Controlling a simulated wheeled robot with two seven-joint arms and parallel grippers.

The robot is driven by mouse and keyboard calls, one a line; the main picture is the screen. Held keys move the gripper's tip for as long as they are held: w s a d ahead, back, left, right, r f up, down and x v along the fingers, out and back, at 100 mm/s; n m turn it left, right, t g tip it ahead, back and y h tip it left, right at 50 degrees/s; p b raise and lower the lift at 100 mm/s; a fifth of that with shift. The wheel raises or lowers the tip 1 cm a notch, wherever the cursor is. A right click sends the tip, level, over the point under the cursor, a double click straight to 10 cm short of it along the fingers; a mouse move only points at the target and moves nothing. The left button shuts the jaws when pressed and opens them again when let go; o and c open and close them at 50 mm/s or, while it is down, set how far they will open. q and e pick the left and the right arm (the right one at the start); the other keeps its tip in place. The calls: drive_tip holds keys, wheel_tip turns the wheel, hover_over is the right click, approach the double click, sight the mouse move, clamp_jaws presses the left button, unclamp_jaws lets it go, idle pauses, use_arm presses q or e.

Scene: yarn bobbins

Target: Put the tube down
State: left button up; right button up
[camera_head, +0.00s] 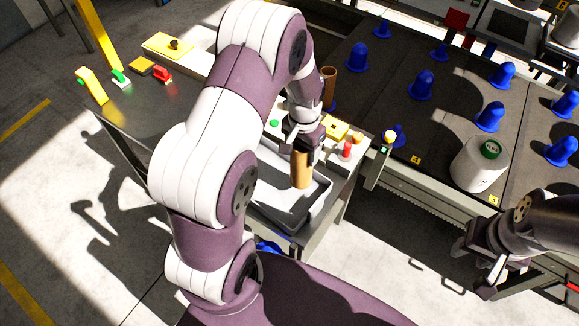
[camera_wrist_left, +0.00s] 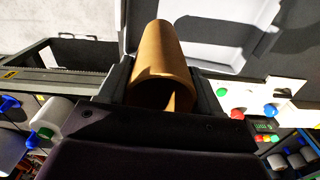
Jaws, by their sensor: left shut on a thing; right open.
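A brown cardboard tube (camera_head: 301,166) is upright in my left gripper (camera_head: 301,148), which is shut on its upper part. The tube is over a grey tray (camera_head: 310,215) on the side table; I cannot tell whether its lower end touches the tray floor. In the left wrist view the tube (camera_wrist_left: 162,72) sits between the two dark fingers of my left gripper (camera_wrist_left: 162,88), with its hollow end towards the camera. My right gripper (camera_head: 480,262) is open and empty at the lower right, beside the conveyor edge. My left arm hides part of the side table.
Blue pegs such as one blue peg (camera_head: 422,86) stand on the dark conveyor (camera_head: 385,80). Another brown tube (camera_head: 329,84) stands on a peg. A white bobbin (camera_head: 478,164) stands near the front edge. Buttons (camera_head: 345,150) are beside the tray.

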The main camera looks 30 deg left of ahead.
sight(294, 161)
use_arm(q)
drive_tip(key=s+f, duration=0.2)
drive_tip(key=shift+s+a, duration=0.3)
drive_tip(key=shift+a, duration=0.1)
wheel_tip(294, 161, down, 5)
drive_tip(key=shift+s+a+r+p, duration=0.15)
drive_tip(key=shift+p, duration=0.45)
use_arm(e)
drive_tip(key=shift+w+d+r, duration=0.1)
drive_tip(key=shift+w+r, duration=0.3)
drive_tip(key=shift+r, duration=0.35)
drive_tip(key=shift+f, duration=0.1)
use_arm(q)
drive_tip(key=o, duration=1.3)
drive_tip(key=shift+o, duration=0.2)
